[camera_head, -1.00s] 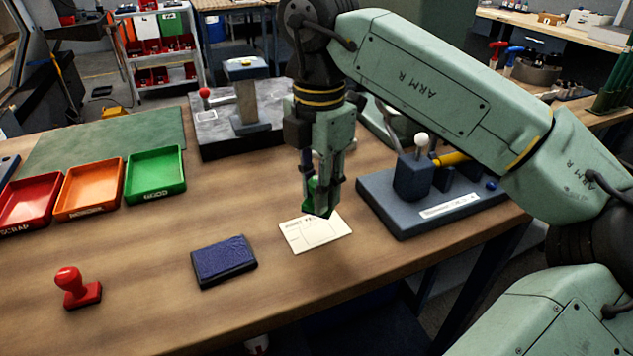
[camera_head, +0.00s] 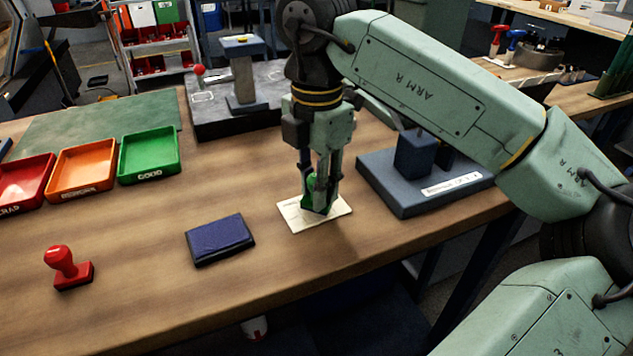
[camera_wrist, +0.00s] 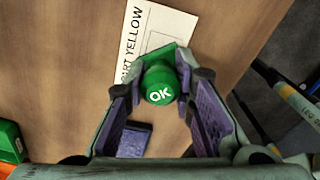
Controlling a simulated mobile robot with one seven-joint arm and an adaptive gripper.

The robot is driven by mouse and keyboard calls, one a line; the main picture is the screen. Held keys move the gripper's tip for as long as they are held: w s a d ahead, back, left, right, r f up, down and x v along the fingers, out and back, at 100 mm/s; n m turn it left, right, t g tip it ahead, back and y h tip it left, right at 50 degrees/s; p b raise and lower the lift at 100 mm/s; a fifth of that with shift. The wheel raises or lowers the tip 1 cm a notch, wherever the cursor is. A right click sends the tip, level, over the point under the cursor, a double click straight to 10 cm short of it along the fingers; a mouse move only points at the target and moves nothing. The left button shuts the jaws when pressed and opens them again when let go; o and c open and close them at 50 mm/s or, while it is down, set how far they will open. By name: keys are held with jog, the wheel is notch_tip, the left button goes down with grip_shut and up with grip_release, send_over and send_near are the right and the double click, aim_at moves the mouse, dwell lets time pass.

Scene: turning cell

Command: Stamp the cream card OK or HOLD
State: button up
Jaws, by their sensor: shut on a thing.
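The cream card (camera_head: 291,215) lies flat on the wooden bench; in the wrist view its printed side (camera_wrist: 162,22) shows part of the word "YELLOW". My gripper (camera_head: 320,196) points down over the card and is shut on a green stamp (camera_head: 309,190). In the wrist view the stamp's round top (camera_wrist: 159,82) reads "OK" between the fingers. The stamp's base is at the card's surface or just above it; I cannot tell which. The stamp's face is hidden. A red stamp (camera_head: 67,268) stands upright at the left front. A blue ink pad (camera_head: 220,240) lies left of the card.
Red (camera_head: 22,182), orange (camera_head: 82,172) and green (camera_head: 150,156) trays stand at the left. A blue-grey fixture (camera_head: 425,187) is close right of the card. A dark plate with a post (camera_head: 243,85) stands behind. The bench front is clear around the pad.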

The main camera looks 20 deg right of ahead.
jog(key=shift+f+b, duration=0.65)
jog(key=shift+b, duration=0.05)
dwell(1.8)
jog(key=shift+r, duration=0.15)
jog(key=shift+r+p, duration=2.25)
jog(key=shift+r, duration=1.2)
